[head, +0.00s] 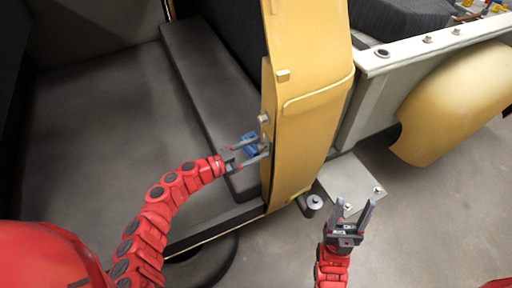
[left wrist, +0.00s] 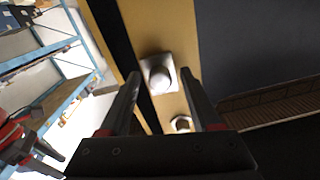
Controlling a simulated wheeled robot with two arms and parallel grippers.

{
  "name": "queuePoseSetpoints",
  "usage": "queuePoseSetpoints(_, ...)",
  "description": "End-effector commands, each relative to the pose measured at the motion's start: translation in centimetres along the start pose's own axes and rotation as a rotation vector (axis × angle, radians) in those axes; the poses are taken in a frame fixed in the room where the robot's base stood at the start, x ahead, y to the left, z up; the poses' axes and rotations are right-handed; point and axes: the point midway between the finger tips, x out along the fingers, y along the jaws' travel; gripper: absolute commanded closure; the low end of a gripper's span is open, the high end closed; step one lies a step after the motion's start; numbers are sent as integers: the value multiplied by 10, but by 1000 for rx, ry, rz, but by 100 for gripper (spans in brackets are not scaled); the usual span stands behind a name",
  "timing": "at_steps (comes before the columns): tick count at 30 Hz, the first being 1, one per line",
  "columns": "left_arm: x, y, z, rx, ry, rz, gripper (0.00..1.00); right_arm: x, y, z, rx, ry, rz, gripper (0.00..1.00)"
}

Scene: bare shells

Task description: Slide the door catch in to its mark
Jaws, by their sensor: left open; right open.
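The yellow door (head: 308,120) stands open, its inner edge facing my left arm. Small pale metal hardware (head: 264,118) sits on that edge. In the left wrist view, a round pale knob on a square plate (left wrist: 160,74) is on the yellow edge, with a smaller metal fitting (left wrist: 181,124) below it. I cannot tell which is the catch, and no mark is clear. My left gripper (head: 262,145) is open beside the door edge. Its fingers point at the knob plate, one on either side in the wrist view; contact is unclear. My right gripper (head: 356,203) is open and empty, low in front of the door.
A small blue item (head: 249,143) shows by the left fingers; what it is is unclear. A dark sill (head: 205,80) runs behind the door edge. A grey plate (head: 350,181) and yellow fender (head: 455,103) are to the right. Floor (head: 425,225) is clear at the lower right.

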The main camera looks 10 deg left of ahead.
Motion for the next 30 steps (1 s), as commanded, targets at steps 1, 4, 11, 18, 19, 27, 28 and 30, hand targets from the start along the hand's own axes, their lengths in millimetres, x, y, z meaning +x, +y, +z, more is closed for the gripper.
queuePoseSetpoints(1,0,0,0,0,0,0,36,0,0,0,0,0,0,40)
queuePoseSetpoints(4,0,0,0,0,0,0,36,0,0,0,0,0,0,40)
queuePoseSetpoints(11,0,0,0,0,0,0,68,0,0,0,0,0,0,40)
queuePoseSetpoints(18,0,0,0,0,1,-1,100,0,0,0,0,0,0,40)
queuePoseSetpoints(19,0,0,0,0,0,-1,100,0,0,0,0,0,0,40)
queuePoseSetpoints(27,0,0,0,0,1,-1,100,0,0,0,0,0,0,40)
queuePoseSetpoints(28,0,0,0,0,1,-1,100,0,0,0,0,0,0,40)
queuePoseSetpoints(30,0,-1,0,0,1,-2,100,0,0,0,0,0,0,40)
